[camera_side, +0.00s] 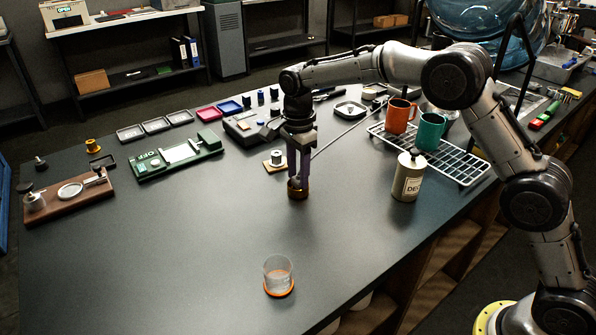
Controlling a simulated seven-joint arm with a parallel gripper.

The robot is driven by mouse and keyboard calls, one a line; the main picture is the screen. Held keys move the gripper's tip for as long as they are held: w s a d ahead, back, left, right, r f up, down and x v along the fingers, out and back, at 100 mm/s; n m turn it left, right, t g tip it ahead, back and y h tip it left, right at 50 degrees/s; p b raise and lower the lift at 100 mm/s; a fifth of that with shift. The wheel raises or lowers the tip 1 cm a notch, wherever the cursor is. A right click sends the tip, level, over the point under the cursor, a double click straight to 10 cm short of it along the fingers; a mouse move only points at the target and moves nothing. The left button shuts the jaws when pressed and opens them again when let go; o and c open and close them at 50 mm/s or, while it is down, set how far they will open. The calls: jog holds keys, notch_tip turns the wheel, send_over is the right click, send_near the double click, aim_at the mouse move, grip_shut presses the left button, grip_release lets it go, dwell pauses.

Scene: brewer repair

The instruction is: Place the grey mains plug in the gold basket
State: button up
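My gripper (298,180) points straight down near the middle of the dark table. Its fingertips are at a small gold-brown round cup (298,192), which may be the gold basket. I cannot tell whether the fingers are around the cup, inside its rim, or just behind it. Whether anything is held between the fingers is too small and dark to make out. I cannot pick out the grey mains plug with certainty.
A small metal part on a wooden square (275,161) is close behind my gripper. A labelled bottle (408,177) and a wire rack (459,166) with orange and green mugs stand right. A clear glass (278,275) stands in front. The front left table is clear.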

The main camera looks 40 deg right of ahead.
aim_at(298, 178)
jog(key=o, duration=0.4)
dwell(0.3)
jog(key=shift+r, duration=3.55)
